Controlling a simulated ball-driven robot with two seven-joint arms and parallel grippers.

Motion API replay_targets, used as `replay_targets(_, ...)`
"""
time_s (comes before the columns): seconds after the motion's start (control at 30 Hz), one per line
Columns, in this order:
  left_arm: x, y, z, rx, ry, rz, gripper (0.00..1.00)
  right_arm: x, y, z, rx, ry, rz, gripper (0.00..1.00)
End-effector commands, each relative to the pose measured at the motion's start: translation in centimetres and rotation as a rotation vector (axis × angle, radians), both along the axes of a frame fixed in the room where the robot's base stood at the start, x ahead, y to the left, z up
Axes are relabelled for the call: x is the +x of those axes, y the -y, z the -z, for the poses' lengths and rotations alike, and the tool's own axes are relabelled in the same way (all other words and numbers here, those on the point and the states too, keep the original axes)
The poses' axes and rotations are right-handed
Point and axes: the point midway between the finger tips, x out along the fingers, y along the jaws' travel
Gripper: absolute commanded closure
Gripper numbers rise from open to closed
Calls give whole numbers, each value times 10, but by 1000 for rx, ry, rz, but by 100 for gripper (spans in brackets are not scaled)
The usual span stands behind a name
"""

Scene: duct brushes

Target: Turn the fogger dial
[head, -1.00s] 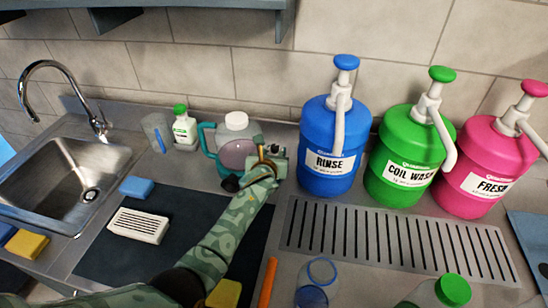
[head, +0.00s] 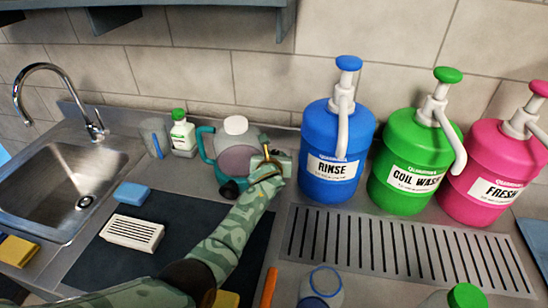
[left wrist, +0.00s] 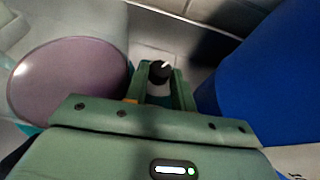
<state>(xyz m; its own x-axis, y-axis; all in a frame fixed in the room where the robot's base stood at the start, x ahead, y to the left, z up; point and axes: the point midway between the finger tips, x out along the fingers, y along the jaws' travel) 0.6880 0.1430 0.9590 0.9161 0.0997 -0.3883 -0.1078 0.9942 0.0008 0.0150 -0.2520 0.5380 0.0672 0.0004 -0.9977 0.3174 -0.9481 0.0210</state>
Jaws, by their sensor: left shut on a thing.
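The fogger (head: 238,158) stands on the counter near the wall, with a white cap, a teal handle and a round mauve disc on its front. The disc also shows at the left of the left wrist view (left wrist: 72,82). My left gripper (head: 272,166) is at the fogger's right side, before the blue RINSE jug. In the left wrist view a black dial (left wrist: 160,72) with a white pointer mark sits between my left fingers (left wrist: 160,88); they are shut on it. The pointer is tilted to the upper right. My right gripper is out of view.
The blue RINSE jug (head: 336,135) stands close on the right, then green COIL WASH (head: 408,155) and pink FRESH (head: 490,160) jugs. A small green-capped bottle (head: 183,138) and a clear cup (head: 156,138) stand left of the fogger. A slotted drain (head: 400,245) lies in front.

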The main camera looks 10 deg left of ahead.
Motion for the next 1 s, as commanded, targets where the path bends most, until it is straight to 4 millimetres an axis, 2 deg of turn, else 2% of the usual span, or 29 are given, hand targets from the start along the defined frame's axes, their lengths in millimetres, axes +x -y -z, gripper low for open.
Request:
replay_targets(0.03, 0, 2, 6, 1, -4, -29, 98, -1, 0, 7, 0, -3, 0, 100)
replay_targets(0.23, 1, 5, 7, 1, -1, -175, 98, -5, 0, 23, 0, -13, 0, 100)
replay_targets(0.6, 0, 5, 1, 1, 4, -219, 98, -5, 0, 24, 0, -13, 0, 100)
replay_targets(0.63, 0, 5, 1, 1, 4, -219, 72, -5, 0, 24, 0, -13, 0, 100)
replay_targets(0.67, 0, 5, 1, 1, 4, -219, 66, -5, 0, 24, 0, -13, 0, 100)
replay_targets(1.0, 0, 3, -2, 1, 6, -218, 66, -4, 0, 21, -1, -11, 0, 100)
